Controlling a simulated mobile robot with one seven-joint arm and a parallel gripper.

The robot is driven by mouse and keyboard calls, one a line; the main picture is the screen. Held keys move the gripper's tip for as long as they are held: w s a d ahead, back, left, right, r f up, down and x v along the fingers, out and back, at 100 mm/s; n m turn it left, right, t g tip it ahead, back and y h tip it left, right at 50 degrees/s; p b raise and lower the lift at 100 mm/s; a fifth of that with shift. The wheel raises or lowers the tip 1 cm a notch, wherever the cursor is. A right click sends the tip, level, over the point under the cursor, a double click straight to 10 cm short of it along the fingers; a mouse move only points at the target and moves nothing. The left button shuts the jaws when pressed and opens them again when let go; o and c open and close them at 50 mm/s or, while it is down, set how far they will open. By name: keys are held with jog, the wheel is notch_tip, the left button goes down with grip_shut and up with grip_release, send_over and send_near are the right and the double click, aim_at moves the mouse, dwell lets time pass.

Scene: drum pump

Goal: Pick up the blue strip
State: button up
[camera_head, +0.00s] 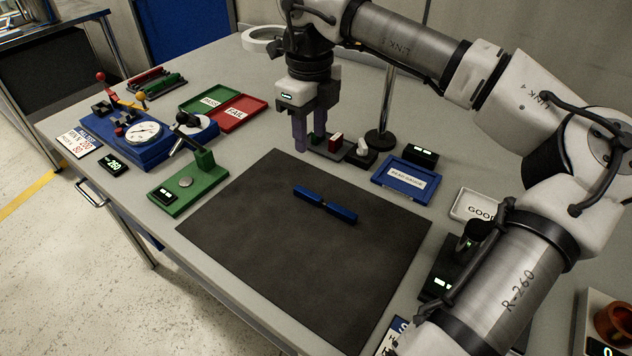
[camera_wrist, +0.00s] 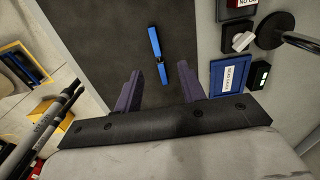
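The blue strip (camera_head: 325,204) lies flat on the dark mat (camera_head: 290,260), with a dark band at its middle. It also shows in the wrist view (camera_wrist: 155,42), beyond the fingertips and roughly between them. My gripper (camera_head: 309,143) is above the far edge of the mat, up and behind the strip in the head view. Its two purple-grey fingers stand apart with nothing between them; they also show apart in the wrist view (camera_wrist: 160,88). The gripper does not touch the strip.
A blue tray (camera_head: 379,182) and a lamp stand (camera_head: 380,138) are right of the gripper. Green (camera_head: 190,108) and red (camera_head: 238,125) trays, a green fixture (camera_head: 190,194) and a blue gauge block (camera_head: 120,155) are left. The mat around the strip is clear.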

send_over(309, 193)
jog(key=f, duration=0.8)
jog(key=shift+w+d+p, duration=0.2)
jog(key=shift+w+p, duration=0.15)
jog(key=shift+p, duration=0.05)
jog(key=shift+s+a+f+p, duration=0.15)
jog(key=shift+f+p, duration=0.3)
jog(key=shift+f, duration=0.95)
jog(key=shift+s+a+f+p, duration=0.15)
jog(key=shift+f+p, duration=0.25)
jog(key=shift+f, duration=0.95)
jog(key=shift+d, duration=0.1)
grip_shut()
